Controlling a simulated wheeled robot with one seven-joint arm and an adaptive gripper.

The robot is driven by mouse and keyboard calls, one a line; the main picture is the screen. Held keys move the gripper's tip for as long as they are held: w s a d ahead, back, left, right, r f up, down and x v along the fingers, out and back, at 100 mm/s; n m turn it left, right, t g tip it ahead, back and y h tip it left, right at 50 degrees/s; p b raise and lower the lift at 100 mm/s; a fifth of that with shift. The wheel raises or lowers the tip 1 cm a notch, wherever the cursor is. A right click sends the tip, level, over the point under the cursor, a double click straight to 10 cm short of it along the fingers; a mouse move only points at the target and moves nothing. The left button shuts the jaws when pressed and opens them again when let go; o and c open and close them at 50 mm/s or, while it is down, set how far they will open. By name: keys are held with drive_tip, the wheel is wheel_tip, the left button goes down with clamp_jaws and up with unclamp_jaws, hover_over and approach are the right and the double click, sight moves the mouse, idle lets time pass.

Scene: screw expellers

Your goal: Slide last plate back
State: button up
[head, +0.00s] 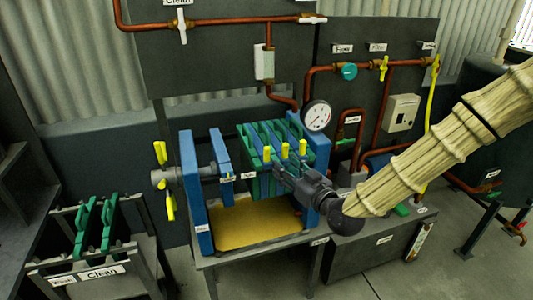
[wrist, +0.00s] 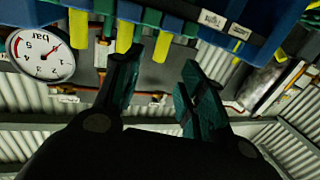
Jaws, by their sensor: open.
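Several green plates (head: 254,160) stand close together in the filter press, with yellow handles (head: 285,150) sticking out along them. A blue plate (head: 222,155) stands left of them, across a gap. My gripper (head: 278,172) is open at the near side of the green plates, below the handles. In the wrist view my gripper (wrist: 158,75) has its fingers apart with nothing held. One yellow handle (wrist: 162,47) shows in the gap between the fingertips; another (wrist: 124,36) is beside the left finger. Contact cannot be told. Which plate is the last is not clear.
Blue end frames stand at left (head: 195,190) and right (head: 318,140) of the press. A yellow tray (head: 250,222) lies below. A pressure gauge (head: 317,115) and copper pipes are close behind. A rack with green plates (head: 85,227) stands at lower left.

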sight(269, 152)
drive_tip(key=p+x, duration=0.3)
drive_tip(key=x, duration=0.7)
drive_tip(key=shift+w+a+r, duration=0.2)
drive_tip(key=shift+w+a, duration=0.05)
drive_tip(key=shift+w, duration=0.05)
clamp_jaws()
